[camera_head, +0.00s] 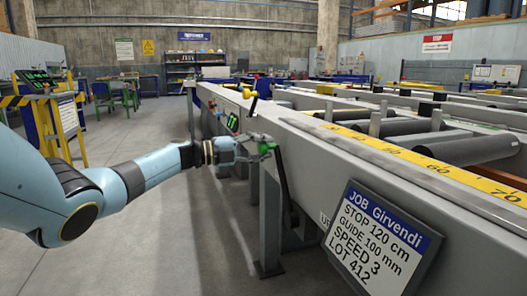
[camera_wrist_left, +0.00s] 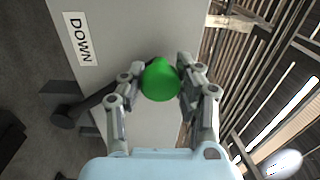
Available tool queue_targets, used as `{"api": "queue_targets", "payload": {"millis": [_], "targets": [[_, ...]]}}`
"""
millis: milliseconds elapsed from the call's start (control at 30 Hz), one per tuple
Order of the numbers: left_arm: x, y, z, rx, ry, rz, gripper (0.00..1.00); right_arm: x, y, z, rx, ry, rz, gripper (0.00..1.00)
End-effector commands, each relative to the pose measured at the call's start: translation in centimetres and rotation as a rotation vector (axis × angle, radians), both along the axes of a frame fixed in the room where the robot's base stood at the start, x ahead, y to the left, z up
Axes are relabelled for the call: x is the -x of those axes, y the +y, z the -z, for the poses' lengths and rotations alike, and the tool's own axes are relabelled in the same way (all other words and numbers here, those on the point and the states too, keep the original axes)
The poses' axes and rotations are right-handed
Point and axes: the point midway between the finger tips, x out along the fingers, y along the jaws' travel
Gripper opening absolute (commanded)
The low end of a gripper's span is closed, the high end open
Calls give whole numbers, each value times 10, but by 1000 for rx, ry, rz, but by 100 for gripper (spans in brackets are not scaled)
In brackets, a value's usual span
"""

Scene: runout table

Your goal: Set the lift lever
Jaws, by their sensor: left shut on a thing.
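The lift lever is a dark rod (camera_head: 282,182) on the side of the grey runout table (camera_head: 310,165), with a green knob (camera_wrist_left: 160,79) at its upper end. My left gripper (camera_head: 262,148) is shut on the green knob; in the left wrist view the fingers (camera_wrist_left: 158,76) stand on both sides of it. The rod slants away below the knob to a round dark end in that view. A DOWN label (camera_wrist_left: 80,38) shows on the grey side there. In the head view an UP label (camera_head: 325,218) is partly hidden by the job card. My right gripper is out of view.
The job card (camera_head: 380,240) reads stop 120 cm, guide 100 mm, speed 3, lot 412. A yellow scale (camera_head: 430,165) and rollers (camera_head: 470,145) lie on the table top. A small green display (camera_head: 233,122) sits farther along. The floor (camera_head: 150,235) at the left is clear.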

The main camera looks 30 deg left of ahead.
Motion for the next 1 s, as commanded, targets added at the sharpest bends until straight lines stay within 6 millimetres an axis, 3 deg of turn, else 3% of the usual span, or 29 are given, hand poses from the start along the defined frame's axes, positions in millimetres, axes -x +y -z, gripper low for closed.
{"api": "queue_targets", "payload": {"millis": [433, 467, 633, 1000], "targets": [[-1, 3, 2, 7, 9, -6, 0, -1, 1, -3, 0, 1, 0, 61], [-1, 3, 2, 7, 9, -7, 36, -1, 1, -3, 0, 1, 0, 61], [-1, 2, 2, 7, 8, -5, 58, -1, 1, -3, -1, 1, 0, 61], [5, 7, 2, 4, 7, -4, 60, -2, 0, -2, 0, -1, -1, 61]]}}
